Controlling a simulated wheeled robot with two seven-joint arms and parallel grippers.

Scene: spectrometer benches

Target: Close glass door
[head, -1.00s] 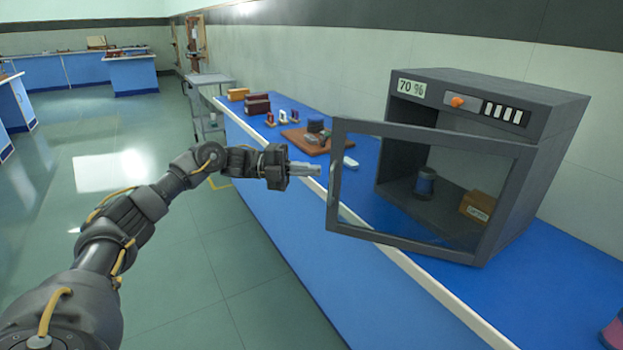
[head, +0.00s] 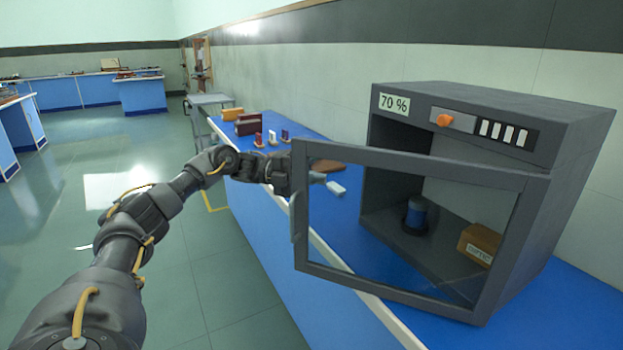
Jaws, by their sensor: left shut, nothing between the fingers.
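The glass door (head: 420,165) has a dark grey frame and stands open on the front of a dark grey cabinet (head: 590,145). It is hinged at the cabinet's right side, and its free left edge with the handle (head: 295,215) swings out over the bench edge. My left gripper (head: 312,177) is shut and empty at the door's upper left edge. The door frame partly hides its fingers, and I cannot tell whether they touch it. My right gripper is not in view.
The blue bench (head: 590,300) runs along the wall. A grey trolley (head: 208,102) stands beyond. The floor at left is clear.

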